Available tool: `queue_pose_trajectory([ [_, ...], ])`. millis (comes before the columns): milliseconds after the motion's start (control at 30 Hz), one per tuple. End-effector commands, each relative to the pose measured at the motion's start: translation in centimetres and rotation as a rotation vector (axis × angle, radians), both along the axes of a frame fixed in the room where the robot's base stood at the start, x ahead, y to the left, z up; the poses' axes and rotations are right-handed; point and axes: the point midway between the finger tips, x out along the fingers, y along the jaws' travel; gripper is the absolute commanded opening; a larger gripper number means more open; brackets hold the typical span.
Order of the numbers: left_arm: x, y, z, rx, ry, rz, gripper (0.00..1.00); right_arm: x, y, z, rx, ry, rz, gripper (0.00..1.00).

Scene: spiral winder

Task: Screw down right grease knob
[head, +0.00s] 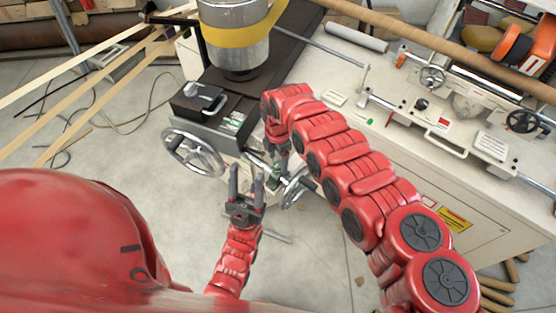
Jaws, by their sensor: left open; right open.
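I cannot clearly make out the right grease knob; the area around my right gripper is small and crowded. My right arm arches over from the right, and its gripper (277,172) points down at the machine's front, close beside a metal handwheel (297,187). Its jaws are open, but I cannot tell whether they are around or touching anything. My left gripper (246,174) is open and empty, its two dark fingers pointing away from me, a little left of and nearer than the right one.
A larger handwheel (193,152) stands out at the machine's left. A black box with a handle (199,101) and a metal cylinder with a yellow band (238,35) are behind. The white machine bed (400,152) fills the right. Cables lie on the floor at left.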

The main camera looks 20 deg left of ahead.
Motion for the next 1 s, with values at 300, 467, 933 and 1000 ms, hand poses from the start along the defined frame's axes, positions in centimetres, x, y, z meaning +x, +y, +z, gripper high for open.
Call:
queue_pose_trajectory([
  [300,0.0,0.0,-0.3,0.000,0.000,0.000,0.50,0.1,0.1,-2.3,0.001,-0.003,0.000,0.70],
  [467,0.0,0.0,-0.3,0.000,0.000,0.000,0.50,0.1,0.0,-2.3,0.000,-0.003,0.000,0.70],
  [933,0.0,0.0,-0.3,0.000,0.000,0.000,0.50,0.1,0.0,-2.3,0.001,-0.002,-0.001,0.02],
  [1000,0.0,0.0,-0.3,0.000,0.000,0.000,0.50,0.1,0.0,-2.3,0.001,-0.002,-0.001,0.00],
])
